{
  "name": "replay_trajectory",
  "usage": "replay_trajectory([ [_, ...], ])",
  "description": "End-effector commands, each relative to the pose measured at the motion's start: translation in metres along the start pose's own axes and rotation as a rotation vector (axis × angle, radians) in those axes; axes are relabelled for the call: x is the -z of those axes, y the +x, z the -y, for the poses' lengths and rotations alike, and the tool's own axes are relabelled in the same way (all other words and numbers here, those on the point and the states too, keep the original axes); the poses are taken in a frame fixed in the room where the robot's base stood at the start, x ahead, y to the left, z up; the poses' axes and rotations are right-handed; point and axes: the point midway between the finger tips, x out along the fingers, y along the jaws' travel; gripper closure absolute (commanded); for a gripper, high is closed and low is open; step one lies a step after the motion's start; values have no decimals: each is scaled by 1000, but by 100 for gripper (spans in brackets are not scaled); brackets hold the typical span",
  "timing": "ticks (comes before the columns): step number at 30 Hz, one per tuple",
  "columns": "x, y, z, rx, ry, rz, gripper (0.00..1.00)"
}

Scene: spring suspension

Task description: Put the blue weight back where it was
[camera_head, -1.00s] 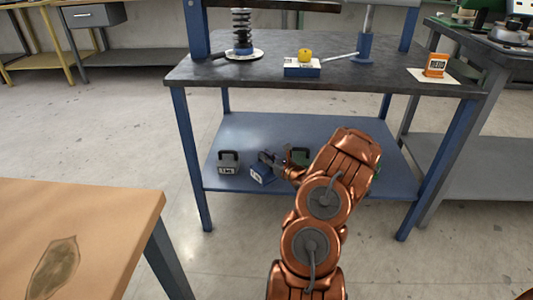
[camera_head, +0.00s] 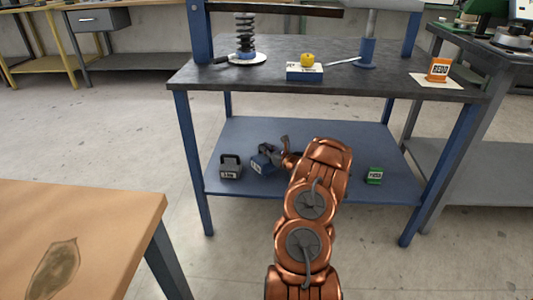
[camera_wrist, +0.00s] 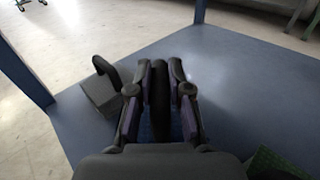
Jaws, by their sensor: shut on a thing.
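The blue weight (camera_head: 262,164) is low at the lower blue shelf (camera_head: 330,140), between the grey weight on its left and my arm on its right. My gripper (camera_head: 268,150) is shut on its black handle. In the wrist view the handle (camera_wrist: 160,88) stands between the two fingers (camera_wrist: 160,110), and a little of the blue body shows below it. The gripper hides most of the weight, and I cannot tell whether its base touches the shelf. The grey weight (camera_head: 230,166) stands upright just left; its handle also shows in the wrist view (camera_wrist: 102,88).
A green labelled block (camera_head: 375,175) is on the shelf to the right. A green thing (camera_wrist: 270,165) lies close right of my gripper in the wrist view. The tabletop (camera_head: 420,88) above holds a spring (camera_head: 244,36) and an orange box (camera_head: 438,69). A wooden table (camera_head: 90,230) is at front left.

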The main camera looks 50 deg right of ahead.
Motion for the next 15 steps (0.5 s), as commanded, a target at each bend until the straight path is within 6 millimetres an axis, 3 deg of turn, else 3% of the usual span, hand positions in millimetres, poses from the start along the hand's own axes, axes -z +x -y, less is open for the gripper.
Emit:
replay_trajectory([
  [5,-4,3,2,0,-4,9,100],
  [15,26,5,2,0,-4,10,100],
])
